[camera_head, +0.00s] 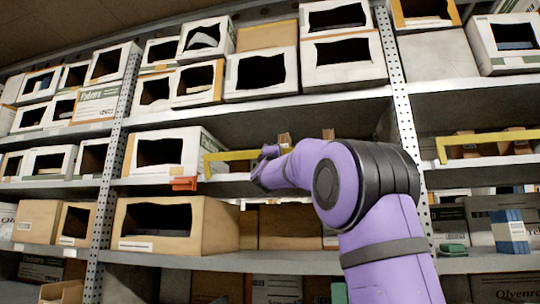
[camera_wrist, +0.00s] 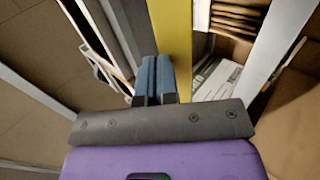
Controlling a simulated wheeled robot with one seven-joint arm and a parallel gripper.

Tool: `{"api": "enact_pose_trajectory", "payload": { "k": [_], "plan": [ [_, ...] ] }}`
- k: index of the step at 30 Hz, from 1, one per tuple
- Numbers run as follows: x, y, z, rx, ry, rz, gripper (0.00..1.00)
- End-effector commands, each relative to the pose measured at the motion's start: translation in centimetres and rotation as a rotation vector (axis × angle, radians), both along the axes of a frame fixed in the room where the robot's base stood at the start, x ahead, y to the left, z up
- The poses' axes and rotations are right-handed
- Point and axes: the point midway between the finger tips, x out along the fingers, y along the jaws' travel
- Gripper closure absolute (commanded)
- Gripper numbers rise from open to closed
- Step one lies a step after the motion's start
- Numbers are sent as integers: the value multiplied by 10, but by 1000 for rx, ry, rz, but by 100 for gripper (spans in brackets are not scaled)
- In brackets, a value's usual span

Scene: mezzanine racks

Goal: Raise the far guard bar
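A yellow guard bar (camera_head: 232,155) runs across the front of a middle-shelf bay, its left end bent down. My arm hides its right part in the head view. A second yellow bar (camera_head: 487,137) crosses the bay at the right edge. I cannot tell from these frames which one counts as far. My gripper (camera_head: 264,158) is at the middle bar. In the wrist view its blue fingers (camera_wrist: 154,62) are side by side with only a thin gap and nothing seen between them. They overlap the yellow bar (camera_wrist: 172,22); I cannot tell if they touch it.
A red-orange piece (camera_head: 184,183) sits on the shelf edge left of the middle bar. Open cartons (camera_head: 168,153) fill the shelves around it. A perforated grey upright (camera_head: 402,105) stands just right of my arm. In the wrist view, a white-labelled box (camera_wrist: 217,80) lies right of the bar.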

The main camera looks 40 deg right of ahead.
Motion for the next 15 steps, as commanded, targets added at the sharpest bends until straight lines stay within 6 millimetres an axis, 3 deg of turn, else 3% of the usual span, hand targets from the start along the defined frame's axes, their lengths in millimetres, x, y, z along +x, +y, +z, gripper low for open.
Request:
{"api": "enact_pose_trajectory", "payload": {
  "k": [15],
  "plan": [
    [20,-27,23,-2,-4,0,100]
  ]
}}
